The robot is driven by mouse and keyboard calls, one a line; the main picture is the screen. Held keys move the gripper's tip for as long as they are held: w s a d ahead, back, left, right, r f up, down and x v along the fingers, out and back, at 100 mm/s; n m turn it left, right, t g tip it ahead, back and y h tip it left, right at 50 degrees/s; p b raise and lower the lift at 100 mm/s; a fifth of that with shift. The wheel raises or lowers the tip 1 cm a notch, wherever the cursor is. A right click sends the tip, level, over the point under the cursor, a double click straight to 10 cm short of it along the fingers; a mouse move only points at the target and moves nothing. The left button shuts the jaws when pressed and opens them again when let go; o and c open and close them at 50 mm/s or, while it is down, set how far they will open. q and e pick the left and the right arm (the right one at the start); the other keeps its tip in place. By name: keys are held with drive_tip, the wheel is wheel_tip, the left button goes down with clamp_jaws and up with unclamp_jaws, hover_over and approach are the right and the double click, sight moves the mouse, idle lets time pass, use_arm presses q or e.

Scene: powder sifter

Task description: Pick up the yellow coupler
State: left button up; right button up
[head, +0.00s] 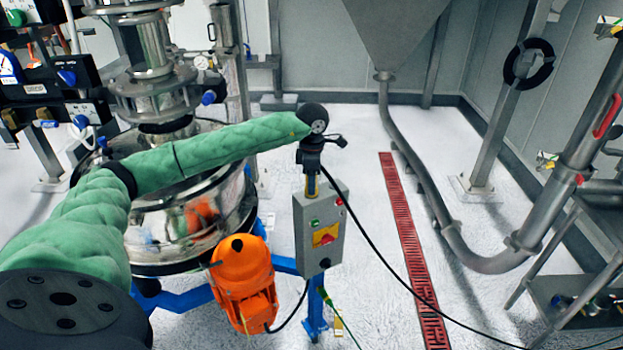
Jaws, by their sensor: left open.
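My left arm comes in from the left in a green padded sleeve and reaches across the sifter. My left gripper (312,160) hangs at its end above the grey control box and is open; its fingertips are small and hard to make out. A narrow yellow piece (311,185) shows just below it, behind the top of the box; I cannot tell whether it is the coupler. Small fittings with yellow parts show at the pipe on the right (547,159) and at the upper right edge (607,27). No coupler is clearly recognisable. My right gripper is out of view.
The steel sifter (180,240) stands at left on a blue frame, with an orange motor (243,278) in front. The control box (318,232) stands on a blue post. A black cable crosses the floor past a red drain grate (405,230). Pipes and a shelf (570,295) stand at right.

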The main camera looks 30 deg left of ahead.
use_arm(q)
drive_tip(key=shift+f, duration=0.2)
drive_tip(key=c, duration=1.1)
drive_tip(key=shift+r, duration=0.1)
